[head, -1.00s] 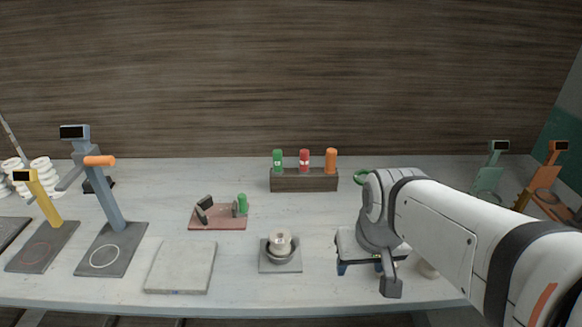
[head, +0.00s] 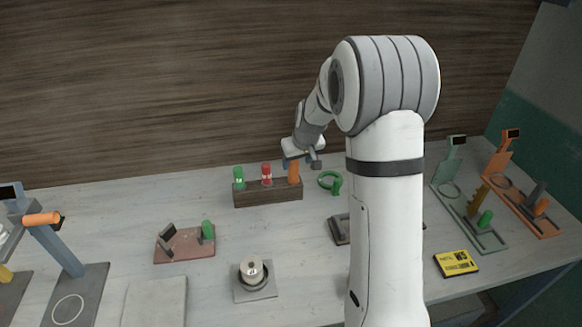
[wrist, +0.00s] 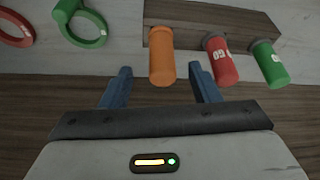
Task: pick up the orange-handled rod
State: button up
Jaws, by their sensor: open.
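The orange-handled rod (head: 293,173) stands at the right end of a dark wooden block (head: 268,193), beside a red-handled rod (head: 267,174) and a green-handled rod (head: 239,178). My gripper (head: 300,158) is just above the orange handle in the head view, partly covering its top. In the wrist view my gripper (wrist: 160,68) is open, with its two blue fingers on either side of the orange handle (wrist: 162,67). The red handle (wrist: 222,63) is close beside one finger. I cannot tell whether the fingers touch the orange handle. The shafts inside the block are hidden.
A green ring (head: 331,182) lies right of the block. A pink board (head: 186,245) and a cup on a grey plate (head: 255,293) stand in front. A yellow box (head: 456,263) lies at the right. The wood wall (head: 200,80) rises close behind the block.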

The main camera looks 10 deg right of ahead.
aim_at(293, 171)
jog(key=shift+p+x, duration=1.15)
jog(key=shift+x, duration=2.6)
jog(key=shift+w+a+r, duration=0.1)
jog(key=shift+w+a, duration=0.05)
jog(key=shift+w, duration=0.05)
jog(key=shift+c, duration=0.4)
jog(key=c, duration=1.1)
